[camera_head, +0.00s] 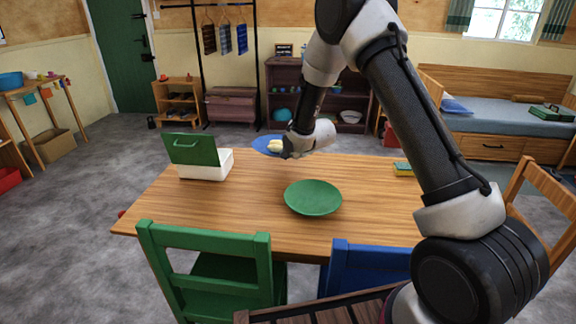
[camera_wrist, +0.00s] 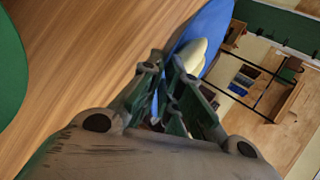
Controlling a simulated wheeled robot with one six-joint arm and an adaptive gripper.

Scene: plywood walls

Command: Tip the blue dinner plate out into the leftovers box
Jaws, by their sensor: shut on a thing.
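The blue dinner plate (camera_head: 262,143) is at the far side of the wooden table in the head view, partly hidden by my gripper. My gripper (camera_head: 287,149) is shut on its near edge. In the wrist view the blue plate (camera_wrist: 212,26) lies beyond my gripper (camera_wrist: 165,84), with pale yellow food (camera_wrist: 184,66) on it. The food also shows in the head view (camera_head: 275,146). The leftovers box (camera_head: 205,166), white with a green handled lid (camera_head: 194,149) standing open, is on the table to the left of the plate. I cannot see inside the box.
A green plate (camera_head: 313,198) lies on the table (camera_head: 240,205) nearer to me. A green chair (camera_head: 205,235) and a blue chair (camera_head: 368,265) stand at the near edge. The tabletop between box and green plate is clear.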

